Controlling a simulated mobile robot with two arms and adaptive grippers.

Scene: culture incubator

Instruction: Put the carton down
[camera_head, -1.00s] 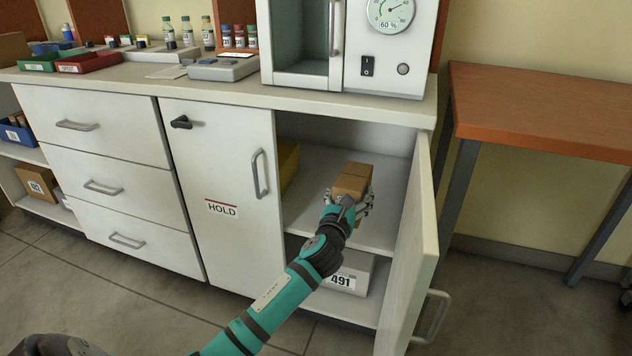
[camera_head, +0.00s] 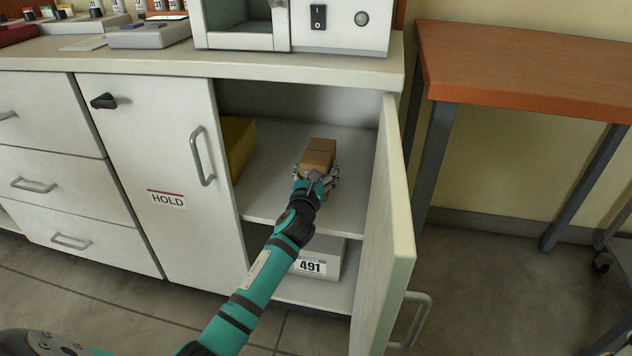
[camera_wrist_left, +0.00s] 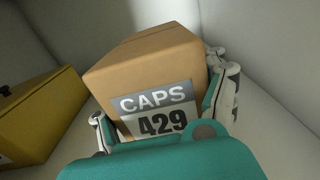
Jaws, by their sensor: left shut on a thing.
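The brown carton (camera_head: 319,154) is inside the open cupboard, at the upper shelf (camera_head: 268,200). In the left wrist view the carton (camera_wrist_left: 150,72) shows a label reading CAPS 429 and looks slightly tilted in the picture. My left gripper (camera_head: 316,178) is shut on the carton, with its fingers (camera_wrist_left: 165,112) on both sides of it. I cannot tell whether the carton's underside touches the shelf. My right gripper is not in view.
A yellow box (camera_head: 238,145) stands left of the carton; it also shows in the left wrist view (camera_wrist_left: 38,115). A white box marked 491 (camera_head: 318,262) sits on the lower shelf. The open door (camera_head: 385,230) bounds the right side. Shelf room is free around the carton.

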